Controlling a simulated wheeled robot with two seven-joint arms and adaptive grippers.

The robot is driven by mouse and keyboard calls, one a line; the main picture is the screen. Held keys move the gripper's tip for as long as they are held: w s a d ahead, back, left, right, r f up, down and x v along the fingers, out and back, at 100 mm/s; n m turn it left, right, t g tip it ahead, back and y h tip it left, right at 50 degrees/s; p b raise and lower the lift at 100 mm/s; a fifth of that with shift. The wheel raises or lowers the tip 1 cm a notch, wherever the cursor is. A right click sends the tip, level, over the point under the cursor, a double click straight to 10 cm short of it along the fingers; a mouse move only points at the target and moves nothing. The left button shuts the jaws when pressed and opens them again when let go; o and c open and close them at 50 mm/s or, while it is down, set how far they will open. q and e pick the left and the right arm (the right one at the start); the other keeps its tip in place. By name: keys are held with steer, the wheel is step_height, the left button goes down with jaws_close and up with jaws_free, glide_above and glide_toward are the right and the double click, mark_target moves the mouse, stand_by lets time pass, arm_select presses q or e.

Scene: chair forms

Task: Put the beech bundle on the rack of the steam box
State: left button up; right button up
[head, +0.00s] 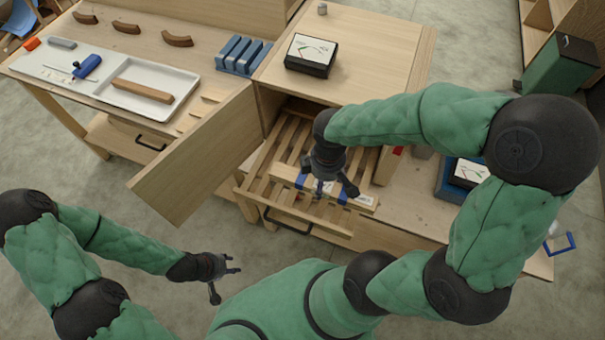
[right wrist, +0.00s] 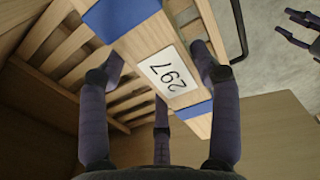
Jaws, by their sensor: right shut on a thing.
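The beech bundle (head: 288,175) is a pale wood piece with blue bands and a white label. In the right wrist view the bundle (right wrist: 172,72) shows the number 297. My right gripper (head: 328,187) is shut on the bundle from above, with fingers on both sides. The bundle is over the front of the slatted rack (head: 283,142), which sticks out of the steam box (head: 352,80). I cannot tell whether it touches the slats. The box's door (head: 195,155) stands open to the left. My left gripper (head: 226,280) is open and empty, away from the rack.
A black-framed display (head: 312,52) sits on the box. The left bench holds a white tray (head: 110,90) with a wood piece, a blue clamp (head: 87,67) and curved wood pieces. A blue slotted block (head: 243,54) stands behind the door. Floor left of the rack is clear.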

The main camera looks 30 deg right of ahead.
steer(key=w+f, duration=0.2)
steer(key=w, duration=0.1)
steer(key=w+f+b, duration=0.1)
steer(key=w+f, duration=0.1)
steer(key=w, duration=0.1)
steer(key=w+f+b, duration=0.1)
steer(key=w+f, duration=0.2)
steer(key=shift+f, duration=0.1)
steer(key=shift+w+f, duration=0.2)
steer(key=shift+f, duration=0.35)
steer(key=shift+f+b, duration=0.5)
steer(key=shift+f, duration=0.8)
steer(key=shift+f, duration=0.15)
steer(key=o, duration=1.4)
steer(key=shift+o, duration=0.2)
